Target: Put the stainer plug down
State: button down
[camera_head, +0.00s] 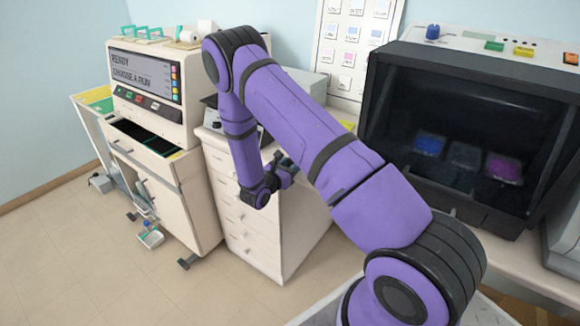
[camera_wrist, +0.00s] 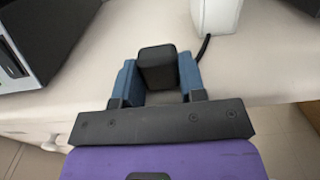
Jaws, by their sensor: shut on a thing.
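In the wrist view, my gripper (camera_wrist: 158,80) has its two blue-grey fingers closed on the stainer plug (camera_wrist: 157,62), a black block with rounded edges. The plug shows between the fingers in front of the pale counter top (camera_wrist: 120,45). I cannot tell whether the plug touches the counter. In the head view, my gripper (camera_head: 284,165) is at the top of the white drawer cabinet, partly hidden by my purple arm. The plug cannot be made out there.
A white device (camera_wrist: 215,14) with a black cord stands on the counter in the wrist view. A dark-fronted box (camera_wrist: 22,50) is at the left. In the head view, a stainer machine with a screen (camera_head: 143,75) stands left and a dark-windowed cabinet (camera_head: 462,125) right.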

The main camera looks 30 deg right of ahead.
jog(key=shift+s+a+f, duration=0.1)
jog(key=shift+f, duration=0.35)
